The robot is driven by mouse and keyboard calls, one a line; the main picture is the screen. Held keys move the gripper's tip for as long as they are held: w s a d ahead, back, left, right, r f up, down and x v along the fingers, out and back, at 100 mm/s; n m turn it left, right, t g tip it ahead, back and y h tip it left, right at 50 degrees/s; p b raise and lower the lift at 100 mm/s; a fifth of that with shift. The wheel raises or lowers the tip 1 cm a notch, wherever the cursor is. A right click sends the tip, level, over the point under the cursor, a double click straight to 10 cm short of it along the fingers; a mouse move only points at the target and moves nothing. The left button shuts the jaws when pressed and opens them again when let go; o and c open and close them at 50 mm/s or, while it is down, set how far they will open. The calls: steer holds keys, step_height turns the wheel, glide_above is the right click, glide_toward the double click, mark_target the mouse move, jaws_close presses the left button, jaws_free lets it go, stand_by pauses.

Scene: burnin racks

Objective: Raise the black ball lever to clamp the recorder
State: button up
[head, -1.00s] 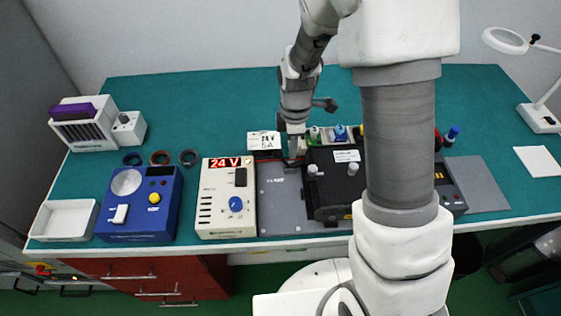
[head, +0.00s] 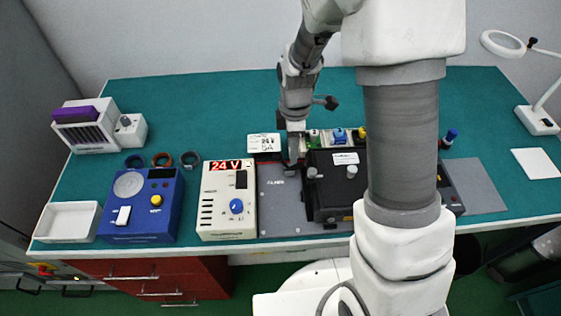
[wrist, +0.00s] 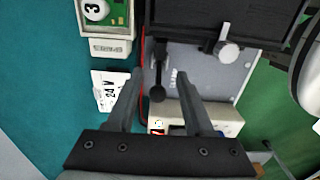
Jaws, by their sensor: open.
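The recorder, a black box (head: 327,205) with pale knobs, sits on a grey baseplate (head: 282,205) in the head view. Its black edge shows at the top of the wrist view (wrist: 225,14). The black ball lever (wrist: 157,93) is a thin dark rod with a round ball end, beside the recorder over the grey plate. My gripper (wrist: 158,76) points down with its fingers open, one on each side of the lever. I see no clear contact with it. In the head view my gripper (head: 293,163) is at the recorder's back left corner and hides the lever.
A cream supply reading 24 V (head: 227,215) stands left of the baseplate, then a blue unit (head: 140,215) and a white tray (head: 68,222). A 24 V card (wrist: 110,90) and red cable lie close by. Small coloured connectors (head: 338,136) stand behind the recorder.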

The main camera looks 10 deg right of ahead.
step_height(320, 180, up, 7)
steer(key=p, duration=0.4)
steer(key=shift+r, duration=0.1)
stand_by(0.6)
steer(key=s+d+r+m+t, duration=0.15)
steer(key=s+r+m, duration=0.25)
steer(key=r, duration=0.4)
steer(key=s+d+r+m+t, duration=0.1)
steer(key=s+d+r+m, duration=0.15)
steer(key=r+m, duration=0.4)
steer(key=s+d+r+m+t, duration=0.1)
steer(key=s+r+m+t, duration=0.2)
steer(key=s+r+m, duration=0.4)
steer(key=s, duration=0.5)
steer(key=shift+d+r, duration=0.25)
steer(key=shift+d, duration=0.05)
